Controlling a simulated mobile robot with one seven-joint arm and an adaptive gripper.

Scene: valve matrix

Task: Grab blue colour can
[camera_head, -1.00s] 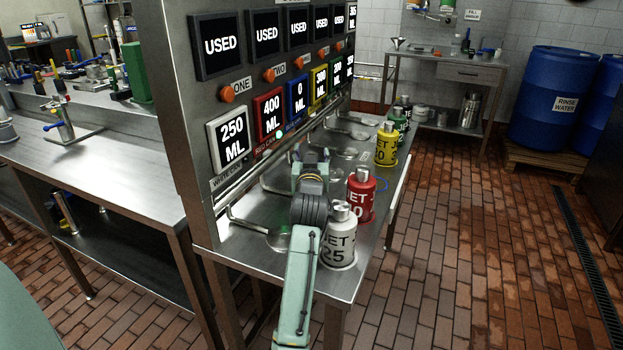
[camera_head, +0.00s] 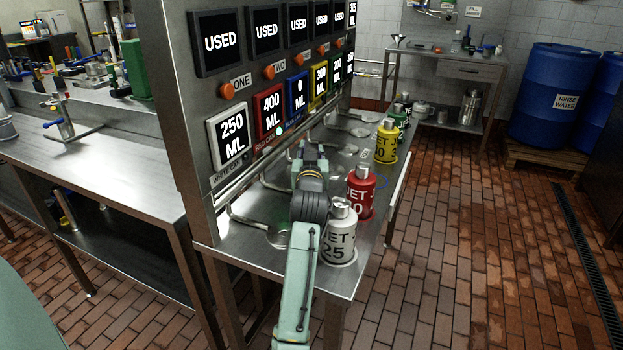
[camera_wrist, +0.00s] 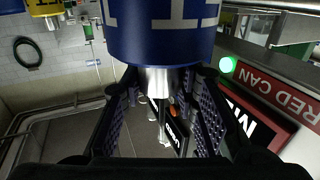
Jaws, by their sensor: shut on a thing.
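The blue can (camera_wrist: 160,35) fills the top middle of the wrist view, upside down in the picture, with large white characters on its side. Its silver neck (camera_wrist: 158,79) sits between the two dark ridged fingers of my gripper (camera_wrist: 160,88), which is shut on it. In the head view my wrist (camera_head: 311,165) is over the bench, left of the red can. The blue can and my fingertips are hidden there behind my arm.
The white can (camera_head: 340,240), red can (camera_head: 361,195) and yellow can (camera_head: 386,143) stand along the bench's right edge. A green can (camera_head: 401,118) is farther back. The panel (camera_head: 190,165) with volume displays rises close on the left. Drip plates and bent pipes lie beneath it.

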